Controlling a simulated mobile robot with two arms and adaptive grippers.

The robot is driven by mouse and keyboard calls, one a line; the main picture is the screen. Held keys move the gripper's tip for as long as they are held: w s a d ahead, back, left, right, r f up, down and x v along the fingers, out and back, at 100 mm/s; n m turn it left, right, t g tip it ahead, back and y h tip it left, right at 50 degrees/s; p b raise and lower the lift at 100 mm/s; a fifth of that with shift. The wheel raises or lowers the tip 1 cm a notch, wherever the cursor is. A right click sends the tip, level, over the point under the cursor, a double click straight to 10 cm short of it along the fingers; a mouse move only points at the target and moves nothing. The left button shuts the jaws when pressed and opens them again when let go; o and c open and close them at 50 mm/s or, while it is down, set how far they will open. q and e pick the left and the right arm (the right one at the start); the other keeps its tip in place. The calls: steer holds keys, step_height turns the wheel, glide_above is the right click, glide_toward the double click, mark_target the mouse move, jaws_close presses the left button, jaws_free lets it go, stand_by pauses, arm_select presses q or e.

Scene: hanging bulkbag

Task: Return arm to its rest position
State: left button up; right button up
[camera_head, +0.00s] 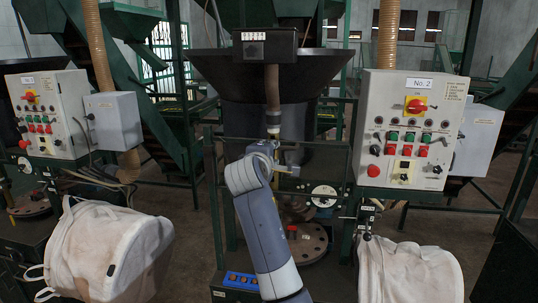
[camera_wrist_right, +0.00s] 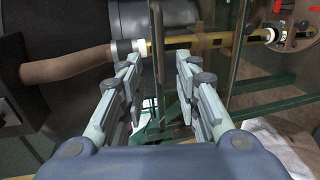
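My right arm (camera_head: 264,235) rises from the bottom middle of the head view, its wrist in front of the central machine below the black hopper (camera_head: 269,75). No object is visibly held. My left arm and left gripper are not in view.
A control box marked No. 2 (camera_head: 412,130) stands right of my arm, another control box (camera_head: 46,115) at the left. White bulk bags (camera_head: 108,255) and (camera_head: 410,272) sit low on both sides. In the wrist view, a brown hose (camera_wrist_right: 70,65) and yellow pipe (camera_wrist_right: 205,41) lie close beyond the fingers.

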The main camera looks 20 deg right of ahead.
stand_by(0.3)
steer(key=s+a+f+g+y+b, duration=0.1)
steer(key=a+f+g+y+b, duration=0.15)
steer(key=f, duration=1.95)
steer(key=s+a+f+g+y+b, duration=0.1)
steer(key=s+a+f+y, duration=0.15)
steer(key=f, duration=1.95)
steer(key=s+f+m+g+y+b, duration=0.1)
steer(key=s+f, duration=0.3)
steer(key=f, duration=0.4)
steer(key=s+f+g+b, duration=0.1)
steer(key=s+f, duration=0.4)
steer(key=f, duration=0.4)
steer(key=s+a+f+m+g+y+b, duration=0.1)
steer(key=s+f+m+g+y+b, duration=0.2)
steer(key=s+f, duration=1.95)
steer(key=s+f+m+g, duration=0.1)
steer(key=s+f, duration=0.2)
steer(key=s, duration=0.7)
steer(key=s+d+f+m+g+b, duration=0.1)
steer(key=s+f, duration=0.3)
steer(key=s, duration=0.7)
steer(key=s+d+f+m+g, duration=0.1)
steer(key=s+f+m+g, duration=0.1)
steer(key=s, duration=0.8)
steer(key=shift+s+d+f+m+h+b, duration=0.15)
steer(key=shift+f+m+h+b, duration=0.15)
steer(key=shift+f+m, duration=0.4)
steer(key=shift+f, duration=0.1)
steer(key=shift+c, duration=0.2)
